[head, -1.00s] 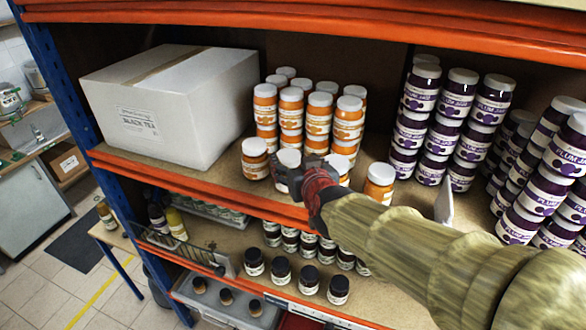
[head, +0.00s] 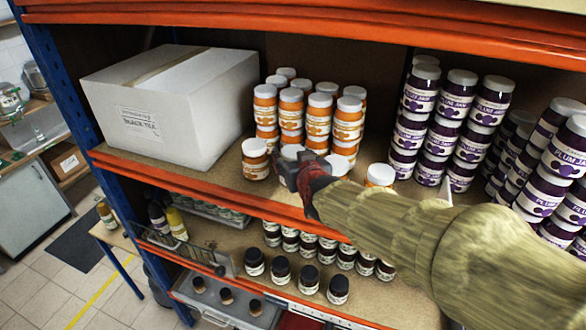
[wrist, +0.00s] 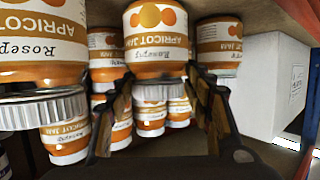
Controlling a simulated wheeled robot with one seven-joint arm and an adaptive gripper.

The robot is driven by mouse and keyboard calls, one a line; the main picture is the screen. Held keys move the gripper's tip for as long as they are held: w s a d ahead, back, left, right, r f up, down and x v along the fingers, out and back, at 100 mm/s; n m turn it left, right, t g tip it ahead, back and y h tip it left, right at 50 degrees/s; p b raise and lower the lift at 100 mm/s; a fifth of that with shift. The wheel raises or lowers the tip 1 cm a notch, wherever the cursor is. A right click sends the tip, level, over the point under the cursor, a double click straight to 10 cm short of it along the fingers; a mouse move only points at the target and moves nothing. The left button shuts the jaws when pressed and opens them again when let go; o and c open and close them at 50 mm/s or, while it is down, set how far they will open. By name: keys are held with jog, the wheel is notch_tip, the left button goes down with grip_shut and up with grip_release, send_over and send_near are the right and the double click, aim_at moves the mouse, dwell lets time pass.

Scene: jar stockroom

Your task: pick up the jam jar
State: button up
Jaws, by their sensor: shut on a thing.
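The jam jar (head: 292,151) in my grip stands at the front of the apricot jam group, and mostly its pale lid shows in the head view. In the wrist view, which is upside down, the same jar (wrist: 156,45) has an orange and white Apricot Jam label. My gripper (head: 288,166) is shut on this jar, with one finger on each side near its lid, as the wrist view shows (wrist: 160,88). The jar's base is hidden in the head view, so I cannot tell whether it touches the shelf.
An apricot jar (head: 255,158) stands close on the left, others (head: 338,165) on the right, with stacked ones (head: 318,115) behind. A white box (head: 170,105) is at the left. Plum jam stacks (head: 455,105) are at the right. The orange upper beam (head: 330,25) runs overhead.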

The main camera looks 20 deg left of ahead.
jog(key=c, duration=1)
jog(key=shift+r, duration=0.1)
grip_shut()
jog(key=shift+r, duration=0.1)
jog(key=shift+w+r, duration=0.1)
jog(key=shift+r, duration=0.35)
notch_tip(320, 180, up, 3)
jog(key=shift+d+p, duration=0.1)
jog(key=shift+p, duration=0.25)
jog(key=w+r+p+v, duration=0.1)
jog(key=r+p+v, duration=0.2)
jog(key=v, duration=1.3)
jog(key=shift+r+p, duration=0.2)
jog(key=shift+p, duration=0.3)
jog(key=shift+w+d, duration=0.1)
